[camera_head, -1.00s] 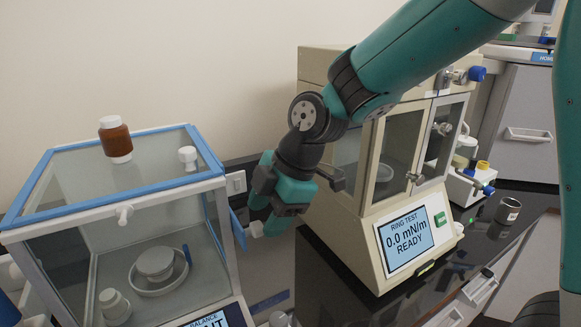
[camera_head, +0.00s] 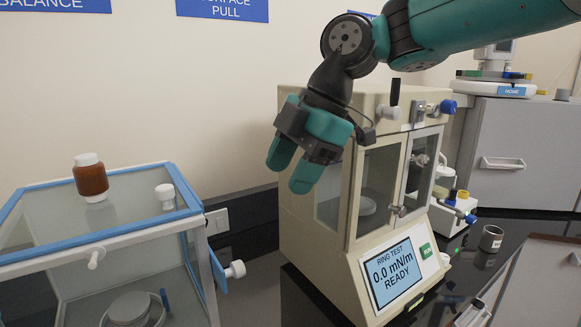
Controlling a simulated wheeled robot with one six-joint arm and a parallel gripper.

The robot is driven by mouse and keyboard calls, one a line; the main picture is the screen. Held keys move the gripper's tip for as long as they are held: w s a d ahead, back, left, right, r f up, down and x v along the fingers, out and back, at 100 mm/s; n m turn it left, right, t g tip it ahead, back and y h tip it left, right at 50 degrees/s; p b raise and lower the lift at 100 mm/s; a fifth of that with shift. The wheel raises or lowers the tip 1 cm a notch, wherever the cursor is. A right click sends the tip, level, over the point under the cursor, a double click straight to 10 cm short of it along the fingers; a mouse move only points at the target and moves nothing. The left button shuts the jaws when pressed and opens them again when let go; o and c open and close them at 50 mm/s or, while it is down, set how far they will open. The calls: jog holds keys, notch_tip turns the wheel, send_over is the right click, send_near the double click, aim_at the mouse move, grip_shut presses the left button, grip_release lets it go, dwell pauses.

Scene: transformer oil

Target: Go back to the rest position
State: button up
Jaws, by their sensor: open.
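My gripper (camera_head: 291,172) hangs from the teal arm in the middle of the view, fingers pointing down. Its two teal fingertips are apart with nothing between them. It is in front of the left part of the beige ring test instrument (camera_head: 318,250) and hides some of its upper left side. The instrument's screen (camera_head: 392,274) reads "RING TEST 0.0 mN/m READY".
A blue-edged glass balance case (camera_head: 120,237) stands at left, with a brown bottle (camera_head: 91,180) on its top. A blue side panel with a white knob (camera_head: 235,269) sticks out towards the instrument.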

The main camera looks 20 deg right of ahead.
jog(key=s+a+f+m+g+b, duration=0.1)
jog(key=s+a+f+m, duration=0.3)
jog(key=s+f+m, duration=0.9)
jog(key=s+b, duration=0.1)
jog(key=s, duration=0.1)
jog(key=shift+s+f+g+h, duration=0.3)
jog(key=shift+s+g, duration=0.1)
